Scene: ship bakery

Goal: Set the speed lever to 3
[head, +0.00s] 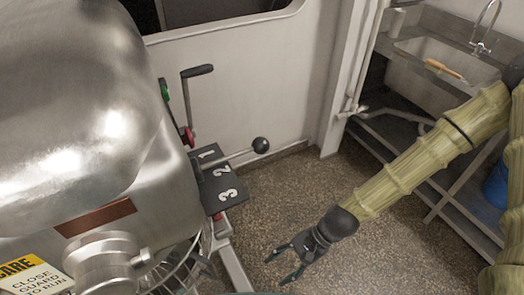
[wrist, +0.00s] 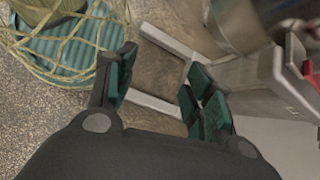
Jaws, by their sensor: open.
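The speed lever (head: 236,154) is a metal rod with a black ball knob (head: 261,145), on the side of a large steel mixer (head: 75,110). It sticks out over a black plate (head: 222,180) marked 1, 2 and 3. The rod lies between the 1 and the 2, and I cannot tell exactly which position it is set in. My gripper (head: 285,269) is open and empty, low over the floor, to the right of and below the plate in the head view. In the wrist view its green-padded fingers (wrist: 160,95) are spread apart. The lever is not clearly visible there.
A second crank handle (head: 198,71) and green and red buttons (head: 188,136) sit behind the lever. A wire guard (head: 180,270) is below the mixer head. A sink (head: 440,65) stands at the right. A netted teal container (wrist: 65,45) shows in the wrist view. Speckled floor is open between.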

